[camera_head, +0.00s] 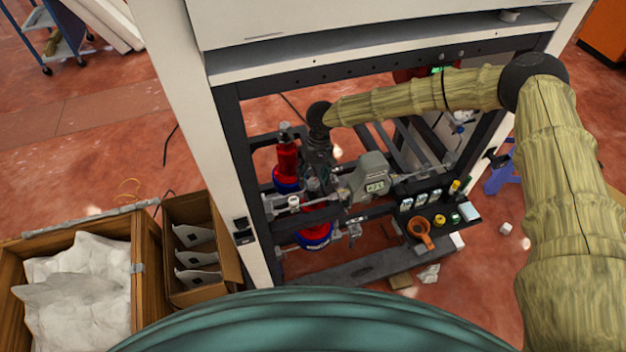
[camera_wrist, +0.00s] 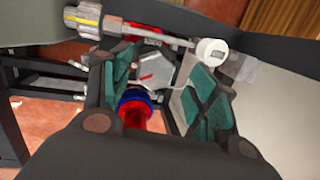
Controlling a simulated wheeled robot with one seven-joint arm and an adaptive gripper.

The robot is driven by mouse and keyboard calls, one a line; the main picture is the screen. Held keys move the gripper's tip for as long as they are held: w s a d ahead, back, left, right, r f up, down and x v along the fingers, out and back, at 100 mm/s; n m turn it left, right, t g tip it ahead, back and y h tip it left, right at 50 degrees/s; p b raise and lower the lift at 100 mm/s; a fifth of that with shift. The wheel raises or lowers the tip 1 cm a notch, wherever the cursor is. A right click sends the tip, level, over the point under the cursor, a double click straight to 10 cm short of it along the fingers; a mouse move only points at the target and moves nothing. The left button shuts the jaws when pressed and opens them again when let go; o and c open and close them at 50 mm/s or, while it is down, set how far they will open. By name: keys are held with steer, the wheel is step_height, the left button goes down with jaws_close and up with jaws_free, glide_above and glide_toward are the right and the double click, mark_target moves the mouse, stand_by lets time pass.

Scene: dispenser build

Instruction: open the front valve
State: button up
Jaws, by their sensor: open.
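My gripper (camera_head: 317,165) is inside the dispenser frame, at the front end of my arm, above the red and blue cylinders. In the wrist view its two green-padded fingers (camera_wrist: 158,78) are spread apart with nothing clamped between them. A small fitting with a thin red lever (camera_wrist: 147,77) shows between and beyond the fingers; it may be the front valve, but I cannot tell for sure. A red cylinder with a blue band (camera_wrist: 135,100) lies just below it, partly hidden by my gripper. In the head view the valve is not clearly visible near the gripper.
A grey meter (camera_head: 371,178) stands right of my gripper. A white round gauge (camera_wrist: 212,50) and a metal pipe run close above the fingers. Dark frame bars (camera_head: 232,150) surround the space. An orange cup (camera_head: 420,232) sits on a tray at right. Crates stand at left.

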steer(key=shift+r+p, duration=0.75)
steer(key=shift+r, duration=0.9)
steer(key=shift+w+r, duration=0.1)
